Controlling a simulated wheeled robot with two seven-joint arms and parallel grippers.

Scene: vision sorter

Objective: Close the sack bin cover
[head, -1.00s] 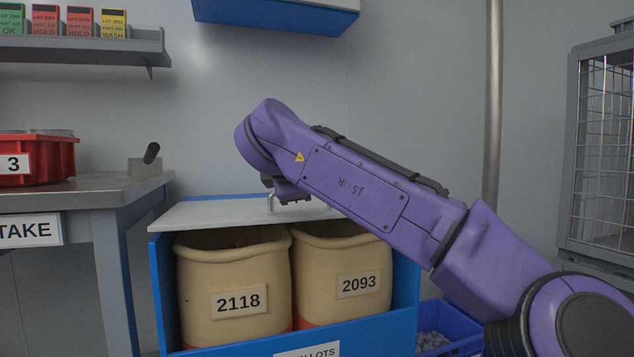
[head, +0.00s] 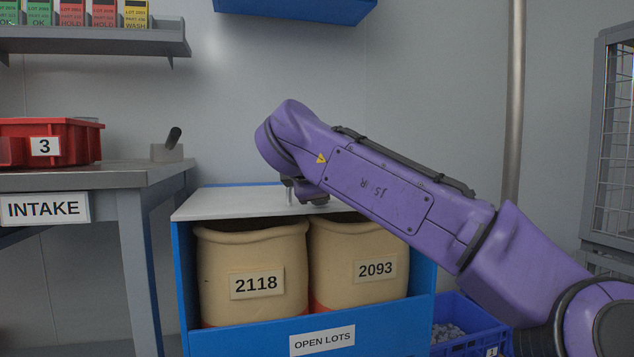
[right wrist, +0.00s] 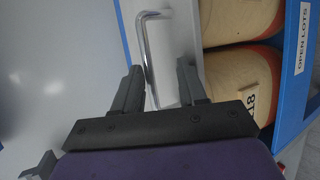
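The sack bin (head: 325,335) is a blue box holding two tan sacks labelled 2118 (head: 215,275) and 2093 (head: 330,265). Its pale grey cover (head: 225,206) lies over the back part, and the sacks stay exposed at the front. In the right wrist view the cover (right wrist: 183,50) is a strip with a metal bar handle (right wrist: 147,50). My right gripper (right wrist: 160,82) is open, its fingers apart with the handle between them. Contact with the handle cannot be told. In the head view my right arm mostly hides it. My left gripper is not in view.
An intake table (head: 100,178) with a red tray (head: 80,150) stands left of the bin. A blue crate (head: 462,320) sits on the floor at the right, under my right arm. A wire cage (head: 620,150) stands at the far right. A shelf (head: 110,45) hangs at upper left.

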